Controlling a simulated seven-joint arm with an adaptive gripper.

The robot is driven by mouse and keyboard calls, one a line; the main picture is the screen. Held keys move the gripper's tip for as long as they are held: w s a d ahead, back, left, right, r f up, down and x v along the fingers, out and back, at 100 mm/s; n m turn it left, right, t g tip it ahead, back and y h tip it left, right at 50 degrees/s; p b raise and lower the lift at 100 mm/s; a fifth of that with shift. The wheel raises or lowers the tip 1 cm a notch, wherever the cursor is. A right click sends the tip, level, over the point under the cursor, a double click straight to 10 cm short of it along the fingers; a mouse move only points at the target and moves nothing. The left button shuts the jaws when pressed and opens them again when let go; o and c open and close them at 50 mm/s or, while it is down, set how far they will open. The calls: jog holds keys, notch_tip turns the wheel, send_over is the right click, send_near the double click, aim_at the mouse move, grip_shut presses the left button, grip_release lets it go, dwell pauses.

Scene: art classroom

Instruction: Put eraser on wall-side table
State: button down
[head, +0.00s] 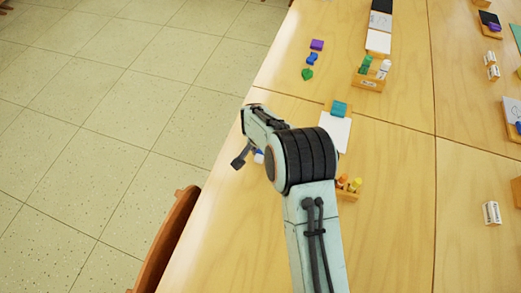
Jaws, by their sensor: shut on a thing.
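My gripper (249,159) is over the near left edge of the wooden table (390,215), mostly hidden behind my wrist. One dark finger shows to the left of a small white-and-blue piece (259,157), which looks like an eraser. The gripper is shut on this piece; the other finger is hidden. I cannot tell whether the piece touches the tabletop. White block erasers with dark print lie on the right part of the table, one at the lower right (491,213). I cannot tell which table is the wall-side one.
A wooden holder with green and white bottles (370,75) stands beyond the arm. Purple, blue and green pieces (312,58) lie near the left edge. A brown chair back (168,240) is at lower left; tiled floor is clear.

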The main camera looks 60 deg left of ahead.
aim_at(258, 159)
jog(key=c, duration=0.9)
grip_release()
jog(key=shift+f, duration=0.15)
notch_tip(258, 159, up, 12)
jog(key=s+d, duration=0.1)
jog(key=w+d+r+m, duration=0.1)
jog(key=w+d+r, duration=0.3)
jog(key=d, duration=0.4)
jog(key=w+d+r+m+h, duration=0.1)
jog(key=w+d+r, duration=0.25)
jog(key=d, duration=0.35)
jog(key=w+d+r+m, duration=0.1)
jog(key=w+d+r, duration=0.35)
jog(key=d, duration=0.35)
jog(key=s+d+r+m, duration=0.2)
jog(key=s+d+m, duration=0.15)
jog(key=d, duration=1.05)
jog(key=s+d+f+m+g, duration=0.1)
jog(key=s+d, duration=0.6)
jog(key=s, duration=0.2)
jog(key=shift+f+y, duration=0.3)
